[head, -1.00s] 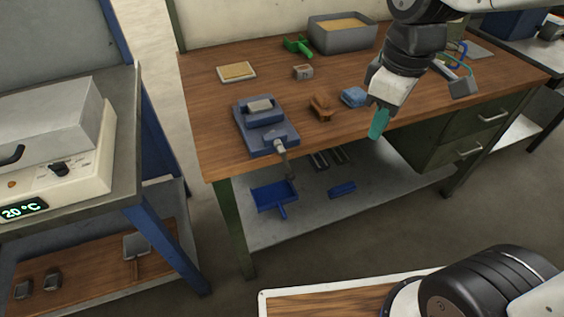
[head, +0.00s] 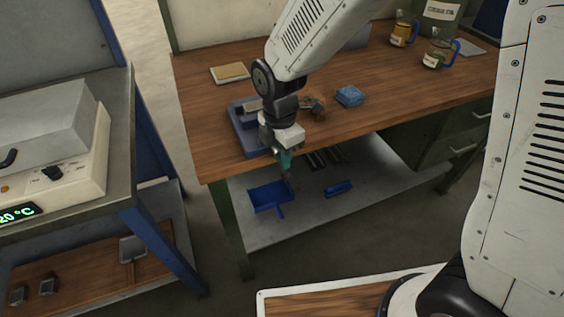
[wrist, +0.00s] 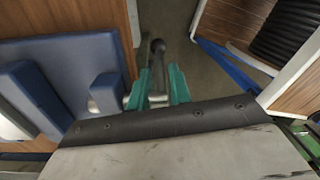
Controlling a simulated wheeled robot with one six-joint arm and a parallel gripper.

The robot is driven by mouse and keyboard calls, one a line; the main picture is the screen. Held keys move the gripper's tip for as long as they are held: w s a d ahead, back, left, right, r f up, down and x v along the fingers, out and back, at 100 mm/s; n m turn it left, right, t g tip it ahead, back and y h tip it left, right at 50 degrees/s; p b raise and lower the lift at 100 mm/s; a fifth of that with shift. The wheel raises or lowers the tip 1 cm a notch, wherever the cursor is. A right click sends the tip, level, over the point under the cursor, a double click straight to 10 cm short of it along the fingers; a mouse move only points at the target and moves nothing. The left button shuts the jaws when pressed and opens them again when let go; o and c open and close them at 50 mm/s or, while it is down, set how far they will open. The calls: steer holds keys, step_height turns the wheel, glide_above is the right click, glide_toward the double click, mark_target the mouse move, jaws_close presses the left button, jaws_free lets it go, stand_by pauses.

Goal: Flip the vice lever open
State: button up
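The blue vice (head: 243,139) sits at the front left edge of the wooden bench, partly hidden behind my arm. In the wrist view the vice (wrist: 82,55) fills the left side. Its lever, a grey rod with a dark ball knob (wrist: 158,46), points away from the vice past the bench edge. My gripper (head: 285,163) is at the front of the vice, over the lever. In the wrist view its two green fingers (wrist: 158,86) stand either side of the rod, with gaps visible. It is open; the lever's base is partly hidden.
A blue sponge (head: 349,96) and a brown brush (head: 314,104) lie right of the vice. A yellow-topped tray (head: 230,73) lies behind it. A blue dustpan (head: 269,196) is on the lower shelf. The oven table (head: 123,150) stands to the left.

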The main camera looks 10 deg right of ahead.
steer(key=shift+f, duration=1.45)
jaws_close()
